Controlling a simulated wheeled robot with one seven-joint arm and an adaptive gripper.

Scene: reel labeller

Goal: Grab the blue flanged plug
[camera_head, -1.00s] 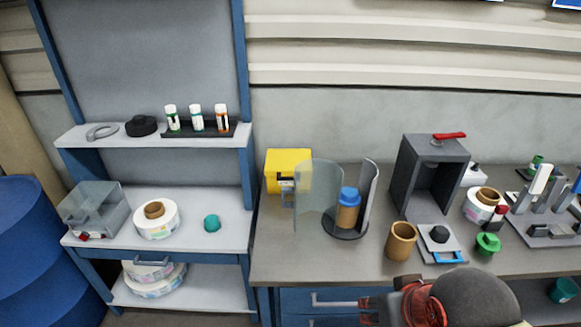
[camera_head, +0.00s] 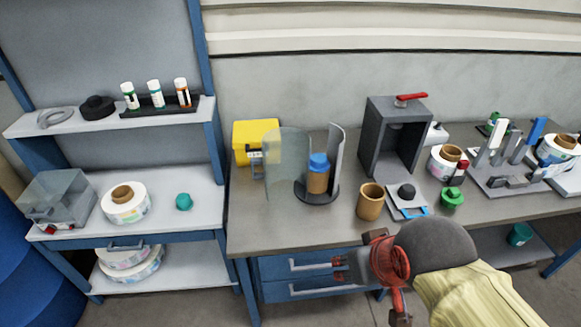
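The blue plug (camera_head: 318,161) sits upright on top of a brown cardboard core (camera_head: 317,182), with its lower part hidden. The core stands on a round dark base (camera_head: 317,197) between a clear curved shield (camera_head: 287,165) and a grey curved wall (camera_head: 337,160) on the bench. My gripper (camera_head: 339,270) is at the front edge of the bench, in front of the drawers, pointing left. It is apart from the plug, below and nearer to me. Its two small fingertips look apart with nothing between them.
A loose brown core (camera_head: 370,202), a green flanged plug (camera_head: 452,198) and a grey open box (camera_head: 393,140) with a red handle stand right of the shield. A yellow box (camera_head: 256,141) is behind left. A shelf unit (camera_head: 172,222) stands at left.

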